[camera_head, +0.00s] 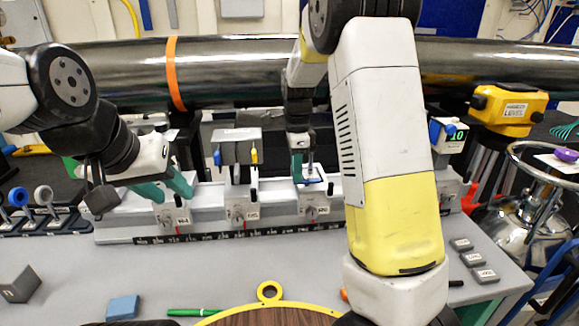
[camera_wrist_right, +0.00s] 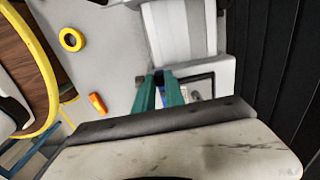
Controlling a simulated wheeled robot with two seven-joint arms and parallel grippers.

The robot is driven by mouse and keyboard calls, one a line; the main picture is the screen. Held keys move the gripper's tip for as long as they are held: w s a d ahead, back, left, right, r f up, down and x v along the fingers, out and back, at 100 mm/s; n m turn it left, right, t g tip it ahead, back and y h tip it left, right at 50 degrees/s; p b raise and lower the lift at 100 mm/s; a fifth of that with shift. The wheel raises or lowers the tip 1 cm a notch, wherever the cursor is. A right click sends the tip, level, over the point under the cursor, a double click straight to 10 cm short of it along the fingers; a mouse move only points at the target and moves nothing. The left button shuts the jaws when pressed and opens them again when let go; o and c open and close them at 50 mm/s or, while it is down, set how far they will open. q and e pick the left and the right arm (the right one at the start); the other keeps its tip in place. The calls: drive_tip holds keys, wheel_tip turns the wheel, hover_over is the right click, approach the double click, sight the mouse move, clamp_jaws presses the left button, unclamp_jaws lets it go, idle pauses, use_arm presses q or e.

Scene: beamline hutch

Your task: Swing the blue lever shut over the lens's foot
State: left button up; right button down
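My right gripper (camera_head: 300,168), with teal fingers, points down at the right-hand mount (camera_head: 313,196) on the grey rail. A blue edge, perhaps the blue lever (camera_head: 314,181), shows beside its fingertips. In the right wrist view the two teal fingers (camera_wrist_right: 160,82) are close together at the mount's dark-framed top, with a little blue near them. I cannot tell whether they grip anything. The lens and its foot are not clearly visible. My left gripper (camera_head: 168,188) is open and empty by the left-hand mount (camera_head: 173,214).
A dark pipe (camera_head: 230,68) runs behind the rail. A middle mount (camera_head: 240,150) carries a grey block. A yellow level (camera_head: 508,108) stands at right. A blue block (camera_head: 123,307), a green pen (camera_head: 190,312) and a yellow ring (camera_head: 269,291) lie in front. My right arm hides the rail's right part.

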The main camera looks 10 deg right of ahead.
idle(0.4)
drive_tip(key=n, duration=0.2)
drive_tip(key=s+n, duration=0.1)
drive_tip(key=n, duration=0.1)
drive_tip(key=shift+s+d+n, duration=0.1)
drive_tip(key=shift+d+n, duration=0.05)
drive_tip(key=shift+n, duration=0.15)
drive_tip(key=n, duration=0.3)
drive_tip(key=s+n, duration=0.1)
drive_tip(key=shift+d+n, duration=0.3)
drive_tip(key=shift+d, duration=0.05)
drive_tip(key=shift+s+d+n, duration=0.15)
drive_tip(key=shift+d+n, duration=0.2)
drive_tip(key=shift+n, duration=1.1)
drive_tip(key=shift+s+d+n, duration=0.1)
drive_tip(key=shift+d+n, duration=0.3)
drive_tip(key=shift+n, duration=1.1)
drive_tip(key=shift+s+d+n, duration=0.15)
drive_tip(key=shift+d+n, duration=0.2)
drive_tip(key=shift+n, duration=1.1)
drive_tip(key=shift+r, duration=0.1)
drive_tip(key=c, duration=1.4)
unclamp_jaws()
